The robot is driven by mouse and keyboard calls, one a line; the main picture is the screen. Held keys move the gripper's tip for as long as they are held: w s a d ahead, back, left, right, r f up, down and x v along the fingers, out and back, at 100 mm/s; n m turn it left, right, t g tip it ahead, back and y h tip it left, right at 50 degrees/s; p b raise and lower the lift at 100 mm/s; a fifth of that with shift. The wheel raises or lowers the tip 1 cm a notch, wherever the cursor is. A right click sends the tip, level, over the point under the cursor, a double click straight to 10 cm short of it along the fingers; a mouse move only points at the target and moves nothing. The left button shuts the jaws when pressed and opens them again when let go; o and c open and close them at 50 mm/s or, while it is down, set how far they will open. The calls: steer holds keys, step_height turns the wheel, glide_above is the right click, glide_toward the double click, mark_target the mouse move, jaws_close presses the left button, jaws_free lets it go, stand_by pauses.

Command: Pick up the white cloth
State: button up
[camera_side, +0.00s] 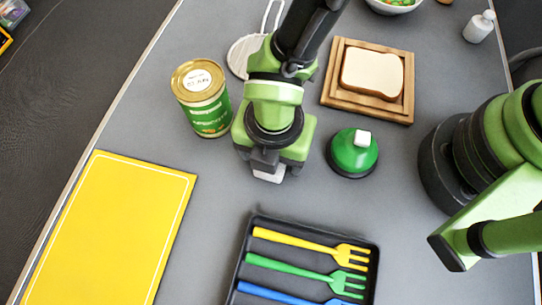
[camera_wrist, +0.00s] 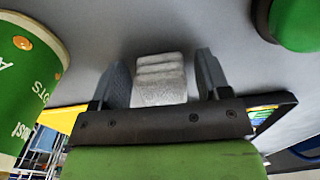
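The white cloth (camera_wrist: 160,85) is a small folded, ribbed piece on the grey table. In the wrist view it lies between the two dark fingers of my gripper (camera_wrist: 164,80). The fingers stand apart, one on each side, with a narrow gap at the right; whether the left finger touches it is unclear. In the side view my gripper (camera_side: 266,164) points down at the table, and only a pale edge of the cloth (camera_side: 270,175) shows below it. The rest is hidden by the gripper.
A green can (camera_side: 203,100) stands close at left, and a green dome-shaped object (camera_side: 352,155) at right. A dark tray (camera_side: 309,226) of forks lies in front. A yellow mat (camera_side: 115,230) lies left; bread (camera_side: 372,74) sits on a wooden board (camera_side: 335,92) behind.

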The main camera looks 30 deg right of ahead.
steer(key=c, duration=0.7)
steer(key=shift+r, duration=0.15)
steer(key=shift+c, duration=0.2)
